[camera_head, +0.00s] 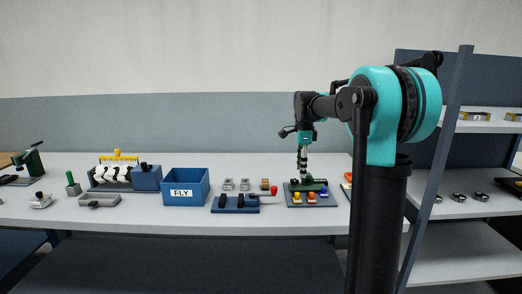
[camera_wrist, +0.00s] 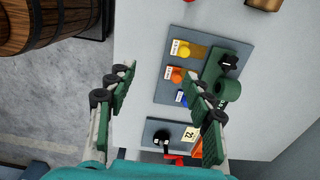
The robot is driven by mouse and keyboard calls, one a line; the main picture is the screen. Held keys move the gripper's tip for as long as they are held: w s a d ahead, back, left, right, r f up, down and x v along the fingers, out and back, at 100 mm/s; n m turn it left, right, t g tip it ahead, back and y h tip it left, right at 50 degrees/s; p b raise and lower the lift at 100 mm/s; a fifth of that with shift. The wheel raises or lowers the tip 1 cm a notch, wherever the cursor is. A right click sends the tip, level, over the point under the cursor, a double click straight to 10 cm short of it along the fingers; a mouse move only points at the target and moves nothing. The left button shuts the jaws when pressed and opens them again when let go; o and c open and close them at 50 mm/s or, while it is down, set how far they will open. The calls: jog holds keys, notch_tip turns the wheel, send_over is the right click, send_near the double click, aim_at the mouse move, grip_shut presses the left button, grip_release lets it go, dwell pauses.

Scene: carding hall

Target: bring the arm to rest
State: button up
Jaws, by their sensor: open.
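My gripper (camera_head: 303,170) points down over the right part of the long table, above the button board (camera_head: 325,203). In the wrist view my gripper (camera_wrist: 162,78) has its green-padded fingers spread wide, with nothing held between them. The button board (camera_wrist: 165,82) lies below and between the fingers, carrying yellow, orange and blue knobs and a green fixture (camera_wrist: 228,88) with a black star knob. The right finger partly hides the board's lower right. In the head view I cannot tell the exact gap between fingertips and fixture.
The table (camera_head: 275,224) also holds a blue FLY bin (camera_head: 185,187), a dark blue board (camera_head: 235,209), a striped roller device (camera_head: 112,173) and small parts. A shelf rack (camera_head: 470,206) stands at right. A wooden barrel (camera_wrist: 45,22) stands on the floor beside the table.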

jog(key=s+d+f+n+t, duration=0.2)
jog(key=s+f+n, duration=0.7)
jog(key=s, duration=0.6)
jog(key=s+d+f+n+t, duration=0.1)
jog(key=s+f+n+t, duration=0.1)
jog(key=s+f+n, duration=0.7)
jog(key=s+f, duration=0.4)
jog(key=s, duration=0.2)
jog(key=shift+s+d+f, duration=0.15)
jog(key=shift+s+d, duration=0.2)
